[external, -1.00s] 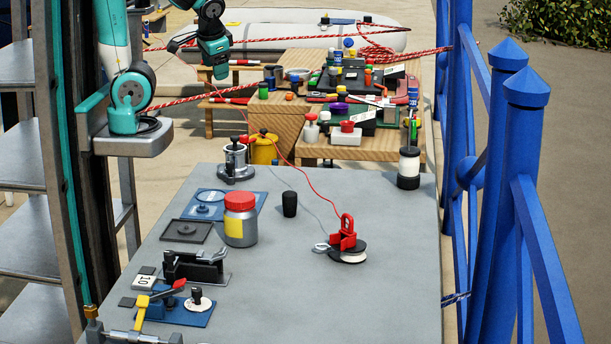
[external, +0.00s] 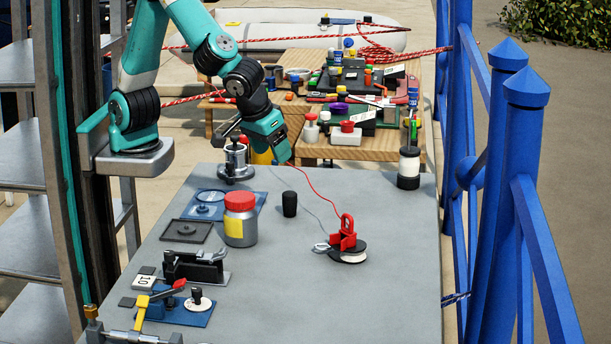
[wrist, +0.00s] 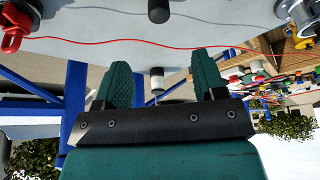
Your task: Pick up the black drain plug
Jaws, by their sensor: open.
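The black drain plug (external: 289,204), a small tapered black cylinder, stands upright on the grey table in the external view. It also shows at the top edge of the wrist view (wrist: 158,10), partly cut off. My gripper (external: 285,158) hangs above the table's far part, a little behind and above the plug in the external view. In the wrist view its two green fingers (wrist: 163,75) are spread with nothing held between them; the plug lies beyond their tips.
A red-lidded jar (external: 240,220) stands left of the plug. A metal pot (external: 236,162) stands behind left. The front right of the grey table (external: 370,305) is clear.

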